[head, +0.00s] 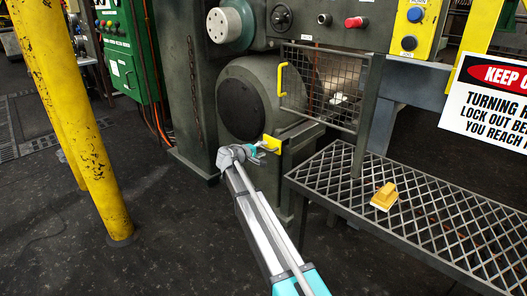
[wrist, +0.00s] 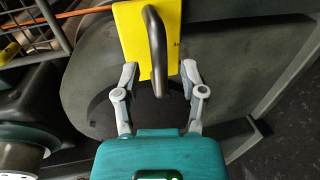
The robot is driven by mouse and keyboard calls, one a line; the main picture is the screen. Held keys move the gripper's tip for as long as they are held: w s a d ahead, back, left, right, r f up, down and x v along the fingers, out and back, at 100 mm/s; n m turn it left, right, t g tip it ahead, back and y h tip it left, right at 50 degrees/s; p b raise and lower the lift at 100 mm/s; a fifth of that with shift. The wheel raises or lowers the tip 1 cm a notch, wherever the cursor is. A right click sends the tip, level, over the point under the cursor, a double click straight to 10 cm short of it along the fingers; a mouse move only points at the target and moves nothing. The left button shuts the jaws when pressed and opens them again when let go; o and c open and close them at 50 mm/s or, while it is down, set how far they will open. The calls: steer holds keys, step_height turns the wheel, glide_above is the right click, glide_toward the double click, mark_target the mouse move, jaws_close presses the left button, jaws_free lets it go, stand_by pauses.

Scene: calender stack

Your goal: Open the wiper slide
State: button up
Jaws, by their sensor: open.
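The wiper slide shows as a small yellow plate (head: 271,143) at the front of the machine, just below the mesh guard in the head view. In the wrist view the yellow plate (wrist: 132,40) carries a dark grey bar handle (wrist: 155,45). My gripper (head: 258,147) is at the plate in the head view. In the wrist view my gripper (wrist: 159,70) is open, one finger on each side of the handle's lower part. The handle appears between the fingers, with gaps on both sides. How deep it sits between them I cannot tell.
A mesh guard (head: 333,92) with a yellow handle (head: 283,80) hangs above the slide. A grating table (head: 440,228) stands at the right with a yellow block (head: 385,196) on it. A yellow post (head: 87,130) stands left. The floor between post and machine is clear.

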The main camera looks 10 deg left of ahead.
steer(key=shift+x, duration=0.8)
jaws_close()
